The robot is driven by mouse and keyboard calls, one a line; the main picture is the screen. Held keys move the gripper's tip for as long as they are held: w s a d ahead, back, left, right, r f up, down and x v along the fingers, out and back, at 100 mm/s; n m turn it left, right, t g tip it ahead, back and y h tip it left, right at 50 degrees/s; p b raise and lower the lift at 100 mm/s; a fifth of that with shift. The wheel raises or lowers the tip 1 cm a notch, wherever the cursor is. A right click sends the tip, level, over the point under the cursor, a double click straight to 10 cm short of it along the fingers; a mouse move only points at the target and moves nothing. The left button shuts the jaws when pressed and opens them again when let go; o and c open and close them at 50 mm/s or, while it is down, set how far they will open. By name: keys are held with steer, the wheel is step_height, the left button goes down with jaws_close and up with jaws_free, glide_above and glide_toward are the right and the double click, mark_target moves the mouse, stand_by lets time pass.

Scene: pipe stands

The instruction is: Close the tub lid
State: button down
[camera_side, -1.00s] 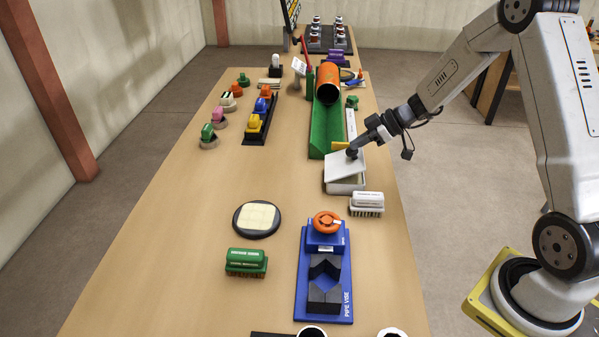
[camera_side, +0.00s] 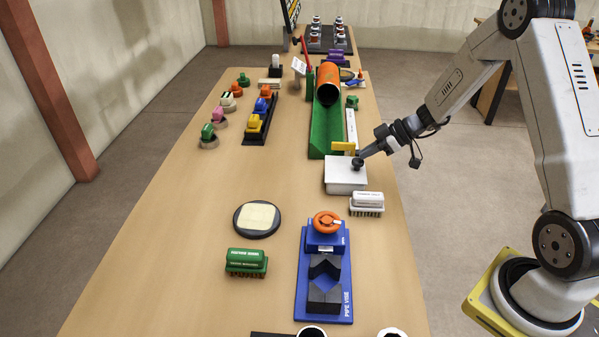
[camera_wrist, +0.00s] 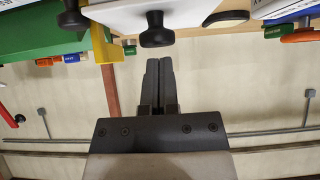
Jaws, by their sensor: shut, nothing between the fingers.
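The white tub (camera_side: 346,189) stands on the bench beside the lower end of the green trough. Its white lid (camera_side: 338,170) lies flat over the tub's top, with no gap visible in the side view. A black knob (camera_side: 357,164) is on the lid near its right side. My gripper (camera_side: 360,158) is shut and empty, close to the knob. In the wrist view my gripper's fingers (camera_wrist: 158,64) are together, and the knob (camera_wrist: 156,30) is just beyond their tips with the white lid (camera_wrist: 185,12) behind it. I cannot tell if they touch.
The green trough (camera_side: 322,130) with an orange pipe (camera_side: 328,80) is behind the tub, and a yellow piece (camera_side: 343,147) stands between them. A white brush-like block (camera_side: 366,202) is close at the front right. A blue pipe vise (camera_side: 312,290) is nearer; the bench left of the tub is clear.

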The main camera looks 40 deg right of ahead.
steer(key=shift+r, duration=0.4)
steer(key=shift+r, duration=0.1)
steer(key=s+d, duration=0.6)
steer(key=shift+s+d, duration=0.35)
stand_by(0.5)
steer(key=s+a+r+m+g+h, duration=0.1)
steer(key=s+a+m+g+h, duration=0.1)
steer(key=a, duration=0.8)
steer(key=s+a+r+m+g+h, duration=0.2)
steer(key=s+a+m+h, duration=0.3)
steer(key=a, duration=0.6)
steer(key=shift+s+r+m+g, duration=0.25)
steer(key=shift+s+m, duration=0.85)
steer(key=shift+s, duration=0.65)
